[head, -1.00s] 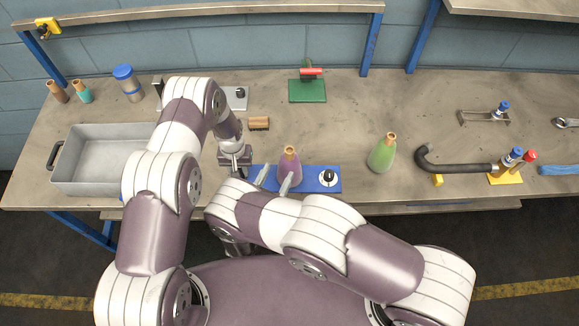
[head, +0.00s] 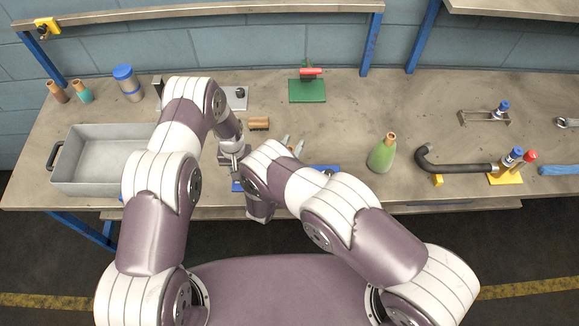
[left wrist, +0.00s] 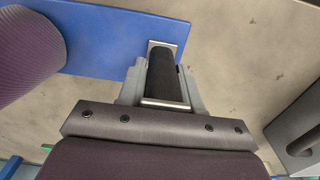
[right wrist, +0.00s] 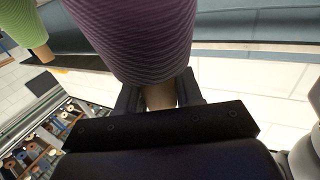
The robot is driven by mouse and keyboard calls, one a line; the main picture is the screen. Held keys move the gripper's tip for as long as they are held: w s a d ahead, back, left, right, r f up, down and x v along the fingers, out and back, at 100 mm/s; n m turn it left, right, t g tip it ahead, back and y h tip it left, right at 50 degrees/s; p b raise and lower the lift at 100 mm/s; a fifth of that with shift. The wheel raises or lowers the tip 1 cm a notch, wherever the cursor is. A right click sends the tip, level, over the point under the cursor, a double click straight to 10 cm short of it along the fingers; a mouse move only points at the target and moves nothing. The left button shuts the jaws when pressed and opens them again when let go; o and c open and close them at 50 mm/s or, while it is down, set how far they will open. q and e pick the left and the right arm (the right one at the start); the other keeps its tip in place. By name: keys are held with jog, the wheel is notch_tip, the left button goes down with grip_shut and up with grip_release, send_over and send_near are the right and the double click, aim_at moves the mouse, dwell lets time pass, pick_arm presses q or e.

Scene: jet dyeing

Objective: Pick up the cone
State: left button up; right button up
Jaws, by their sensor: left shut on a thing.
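The purple wound cone (right wrist: 135,35) fills the top of the right wrist view, its bare tube end (right wrist: 160,96) between the fingers of my right gripper (right wrist: 162,92). The cone's ribbed side also shows in the left wrist view (left wrist: 28,42), beside the blue board (left wrist: 105,35). My left gripper (left wrist: 165,85) is shut on the black handle (left wrist: 161,72) in a metal frame at the board's end.
A green cone (head: 382,156) stands to the right, near a black bent pipe (head: 450,167). A grey tray (head: 95,165) is at the left.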

grip_shut()
jog(key=shift+r, duration=0.1)
pick_arm(q)
jog(key=o, duration=1.1)
pick_arm(e)
notch_tip(320, 180, up, 10)
pick_arm(q)
jog(key=shift+o, duration=0.2)
